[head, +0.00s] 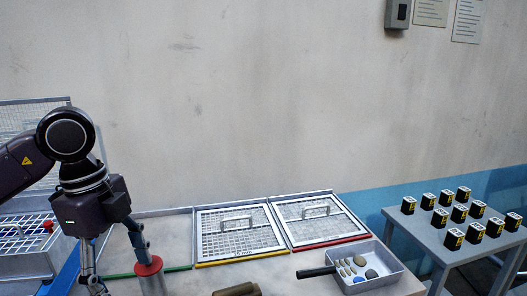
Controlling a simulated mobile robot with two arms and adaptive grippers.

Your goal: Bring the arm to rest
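My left arm comes in from the left in the head view. Its gripper (120,272) points down over the left part of the worktop. Its two fingers are spread apart, and I see nothing between them. A grey cylinder with a red top (150,267) stands at the right finger; I cannot tell whether they touch. The lower part of the gripper is close to the picture's bottom edge. My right gripper does not show.
Two lidded mesh frames, one yellow-edged (240,262) and one red-edged (332,241), lie mid-worktop. A grey tray (385,279) holds several stones beside a dark handle (315,272). A wire rack (25,262) stands left. Several black blocks sit on a side table (425,235).

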